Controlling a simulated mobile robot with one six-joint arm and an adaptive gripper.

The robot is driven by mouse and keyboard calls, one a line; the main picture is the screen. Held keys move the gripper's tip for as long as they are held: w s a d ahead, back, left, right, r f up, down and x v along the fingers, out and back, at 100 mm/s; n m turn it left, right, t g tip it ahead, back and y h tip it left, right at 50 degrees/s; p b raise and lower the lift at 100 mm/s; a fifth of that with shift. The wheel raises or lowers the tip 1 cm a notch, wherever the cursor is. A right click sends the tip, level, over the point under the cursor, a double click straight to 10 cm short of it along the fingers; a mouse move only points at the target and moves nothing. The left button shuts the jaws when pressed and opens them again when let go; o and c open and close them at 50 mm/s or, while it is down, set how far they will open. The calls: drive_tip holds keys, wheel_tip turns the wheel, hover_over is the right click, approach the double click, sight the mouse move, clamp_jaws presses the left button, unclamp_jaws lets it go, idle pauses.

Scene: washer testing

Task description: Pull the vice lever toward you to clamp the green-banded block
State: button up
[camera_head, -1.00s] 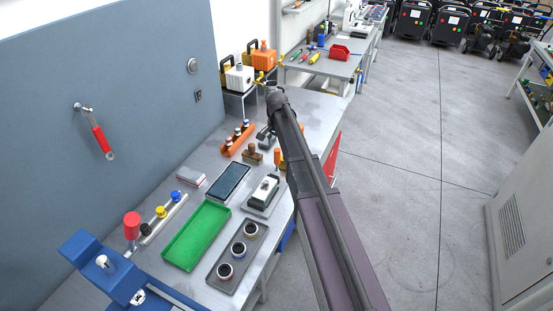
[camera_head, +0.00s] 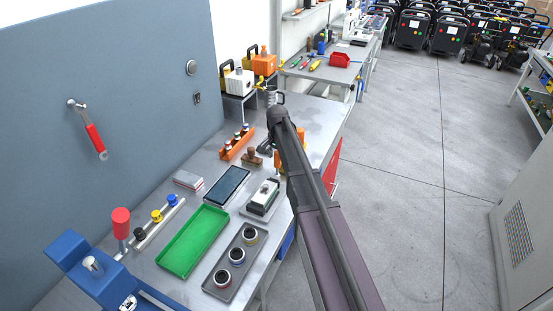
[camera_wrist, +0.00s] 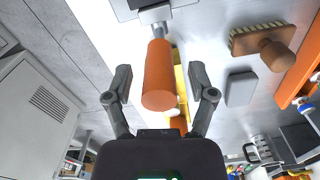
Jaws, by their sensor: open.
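An orange cylindrical handle on a metal rod, which looks like the vice lever (camera_wrist: 159,78), points toward the camera in the wrist view. My gripper (camera_wrist: 158,84) is open, with one finger on each side of the handle; I cannot see either finger touching it. In the head view, a bit of orange handle (camera_head: 277,160) shows beside my arm, which hides my gripper and most of that spot. A block with a dark green band and pale top (camera_head: 264,193) lies on a small tray; I cannot tell whether it is the task's block. No vice jaws are clearly visible.
A wooden brush (camera_wrist: 262,42) and a grey block (camera_wrist: 240,89) lie near the handle. On the bench are a green tray (camera_head: 192,242), a dark tray of ringed cups (camera_head: 236,262), an orange rack (camera_head: 238,145) and a blue device (camera_head: 85,268). Open floor (camera_head: 400,170) lies right.

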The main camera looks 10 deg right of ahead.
clamp_jaws()
drive_tip(key=shift+a, duration=0.1)
